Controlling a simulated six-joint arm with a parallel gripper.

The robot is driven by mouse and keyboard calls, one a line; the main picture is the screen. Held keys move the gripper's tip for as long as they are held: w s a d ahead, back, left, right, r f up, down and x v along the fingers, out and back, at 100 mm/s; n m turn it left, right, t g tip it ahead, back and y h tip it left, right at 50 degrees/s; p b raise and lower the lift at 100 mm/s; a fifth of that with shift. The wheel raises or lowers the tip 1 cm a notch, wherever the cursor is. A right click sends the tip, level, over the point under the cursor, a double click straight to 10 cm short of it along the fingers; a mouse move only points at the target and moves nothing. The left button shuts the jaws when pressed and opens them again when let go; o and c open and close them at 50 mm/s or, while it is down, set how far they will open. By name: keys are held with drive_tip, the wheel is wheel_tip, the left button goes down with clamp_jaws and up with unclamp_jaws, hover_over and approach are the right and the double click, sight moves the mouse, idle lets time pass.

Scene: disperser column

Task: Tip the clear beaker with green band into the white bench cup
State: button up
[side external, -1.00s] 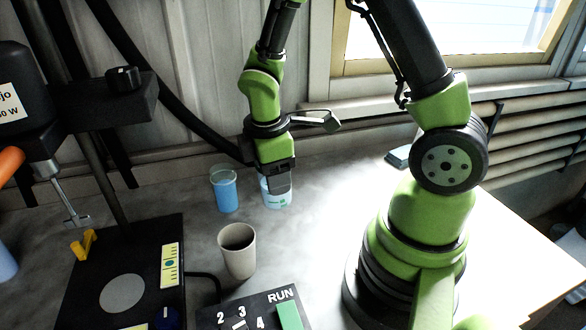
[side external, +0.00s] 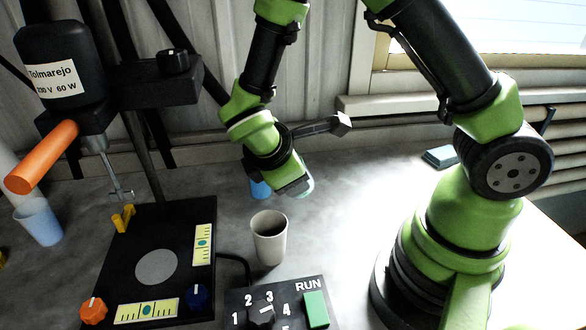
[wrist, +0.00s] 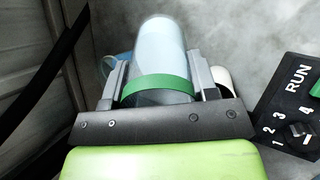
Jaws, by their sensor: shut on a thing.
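My gripper (side external: 296,186) is shut on the clear beaker with green band, as the wrist view shows. There the beaker (wrist: 158,55) sits between the two fingers (wrist: 156,75), with its green band near the palm. In the side view only a pale edge of the beaker (side external: 308,186) shows past the gripper, which is angled down to the right. The white bench cup (side external: 269,240) stands upright on the bench, below and slightly left of the gripper, apart from it. In the wrist view a bit of the cup (wrist: 223,78) shows behind the right finger.
A blue beaker (side external: 259,189) stands behind the gripper, partly hidden. The disperser stand (side external: 157,240) is at left, with its orange handle (side external: 42,157) and another pale blue cup (side external: 40,222). A control box (side external: 283,304) lies in front of the white cup.

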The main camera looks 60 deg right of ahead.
drive_tip(key=shift+a+r+h, duration=0.15)
drive_tip(key=shift+a+h, duration=0.25)
drive_tip(key=shift+h, duration=0.2)
drive_tip(key=h, duration=0.2)
drive_tip(key=f+h, duration=0.1)
drive_tip(key=h, duration=0.1)
drive_tip(key=shift+a, duration=0.35)
drive_tip(key=h, duration=0.1)
drive_tip(key=r+h, duration=0.1)
drive_tip(key=h, duration=0.1)
drive_tip(key=shift+a+r+t+h, duration=0.2)
drive_tip(key=shift+a+t+h, duration=0.05)
drive_tip(key=shift+t+h, duration=0.15)
drive_tip(key=h, duration=0.2)
drive_tip(key=a+r+h, duration=0.1)
drive_tip(key=h, duration=0.2)
drive_tip(key=shift+s+a+r, duration=0.1)
drive_tip(key=shift+r, duration=0.1)
drive_tip(key=shift+x, duration=2.55)
drive_tip(key=shift+f, duration=0.15)
